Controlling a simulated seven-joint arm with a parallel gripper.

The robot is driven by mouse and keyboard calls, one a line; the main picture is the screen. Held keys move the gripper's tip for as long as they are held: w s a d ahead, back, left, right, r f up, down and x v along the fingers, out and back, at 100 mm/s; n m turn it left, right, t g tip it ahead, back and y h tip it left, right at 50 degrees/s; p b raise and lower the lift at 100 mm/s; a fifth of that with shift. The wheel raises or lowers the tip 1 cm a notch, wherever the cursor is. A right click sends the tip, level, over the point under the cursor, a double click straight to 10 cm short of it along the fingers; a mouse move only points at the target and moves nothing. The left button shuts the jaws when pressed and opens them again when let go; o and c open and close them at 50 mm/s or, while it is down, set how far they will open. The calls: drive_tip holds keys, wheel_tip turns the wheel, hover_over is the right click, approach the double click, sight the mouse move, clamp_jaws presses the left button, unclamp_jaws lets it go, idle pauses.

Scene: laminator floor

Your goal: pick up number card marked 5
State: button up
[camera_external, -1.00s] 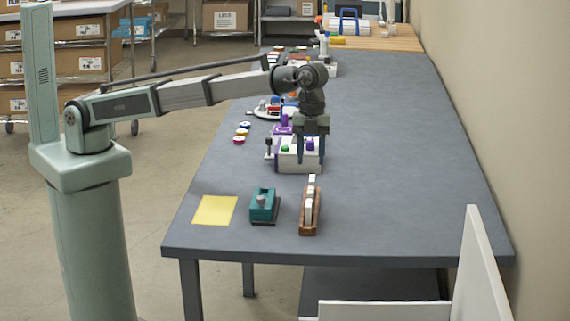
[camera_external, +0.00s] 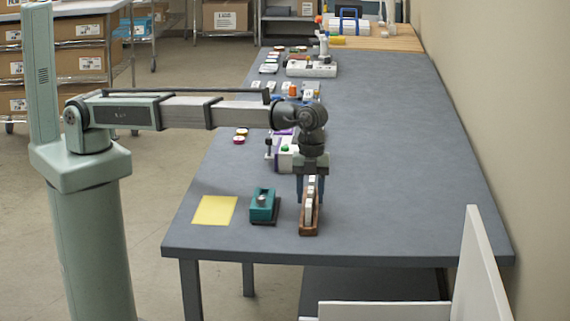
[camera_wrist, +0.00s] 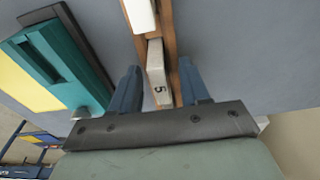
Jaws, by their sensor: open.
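The number card marked 5 (camera_wrist: 158,88) is a white block with a dark 5, standing in a brown wooden rack (camera_external: 301,226). In the wrist view the rack (camera_wrist: 168,38) runs up from between my fingers. Another white card (camera_wrist: 139,14) stands in it farther up the picture. My gripper (camera_wrist: 159,67) is open, with one blue finger on each side of the card marked 5. Gaps show between the card and both fingers.
A teal device (camera_external: 262,206) with a grey knob stands left of the rack, beside a yellow sheet (camera_external: 214,210). A white box with coloured buttons (camera_external: 285,160) is behind my gripper. The grey table (camera_external: 400,170) is clear on the right.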

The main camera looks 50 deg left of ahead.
clamp_jaws()
idle(0.4)
drive_tip(key=shift+r, duration=0.15)
